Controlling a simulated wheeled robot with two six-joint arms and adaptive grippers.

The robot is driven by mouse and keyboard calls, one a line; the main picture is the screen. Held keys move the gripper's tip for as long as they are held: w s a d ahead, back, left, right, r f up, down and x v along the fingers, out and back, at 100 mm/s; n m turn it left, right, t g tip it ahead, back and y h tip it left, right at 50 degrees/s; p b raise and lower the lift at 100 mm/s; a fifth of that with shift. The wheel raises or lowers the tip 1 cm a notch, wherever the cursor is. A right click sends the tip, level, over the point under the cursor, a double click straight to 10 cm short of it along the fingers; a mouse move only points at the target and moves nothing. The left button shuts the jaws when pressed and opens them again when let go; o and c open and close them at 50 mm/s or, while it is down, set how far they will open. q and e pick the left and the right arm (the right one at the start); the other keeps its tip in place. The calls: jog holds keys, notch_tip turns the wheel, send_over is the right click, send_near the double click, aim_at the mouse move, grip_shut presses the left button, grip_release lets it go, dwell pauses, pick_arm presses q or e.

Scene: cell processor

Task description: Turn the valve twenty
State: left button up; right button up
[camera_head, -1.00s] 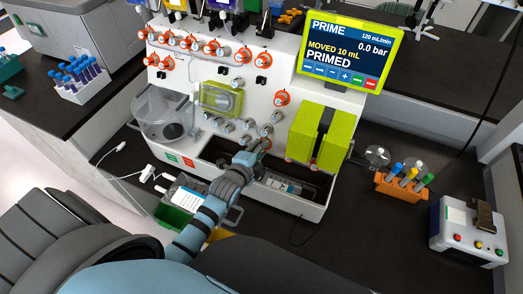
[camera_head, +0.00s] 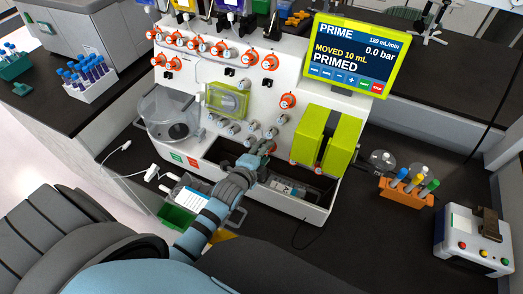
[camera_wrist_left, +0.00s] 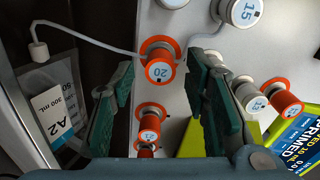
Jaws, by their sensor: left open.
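Valve 20 is an orange knob with a white face marked "20" (camera_wrist_left: 160,72), on the white front panel of the cell processor (camera_head: 207,72). It shows in the left wrist view between my two green finger pads, with a gap to each side. My left gripper (camera_head: 262,151) is open at the lower part of the panel, facing it, and nothing is held. In the head view the gripper hides most of the valve. My right gripper is not in view.
White knobs, one marked "15" (camera_wrist_left: 243,11), and other orange knobs (camera_wrist_left: 150,113) lie close around the fingers. A bag labelled "A2" (camera_wrist_left: 52,105) hangs at the left with a tube. Green blocks (camera_head: 322,138) stand right of the gripper. The screen (camera_head: 352,54) reads "PRIMED".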

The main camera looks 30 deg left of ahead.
pick_arm(q)
jog(key=v, duration=1.1)
jog(key=shift+s, duration=0.25)
jog(key=shift+w, duration=0.1)
jog(key=s+f+n+g, duration=0.2)
jog(key=s+n+g, duration=0.3)
jog(key=s+n, duration=0.3)
jog(key=s+f+n+g, duration=0.2)
jog(key=s+n+g, duration=0.4)
jog(key=s, duration=0.4)
notch_tip(320, 180, down, 21)
jog(key=a+n+b, duration=0.1)
jog(key=a+b, duration=0.1)
jog(key=b, duration=0.1)
jog(key=s+f+g+b, duration=0.1)
jog(key=s+f+b, duration=0.2)
jog(key=s+f, duration=1.1)
notch_tip(320, 180, down, 3)
jog(key=shift+s+a+f, duration=0.15)
jog(key=shift+s+a, duration=0.25)
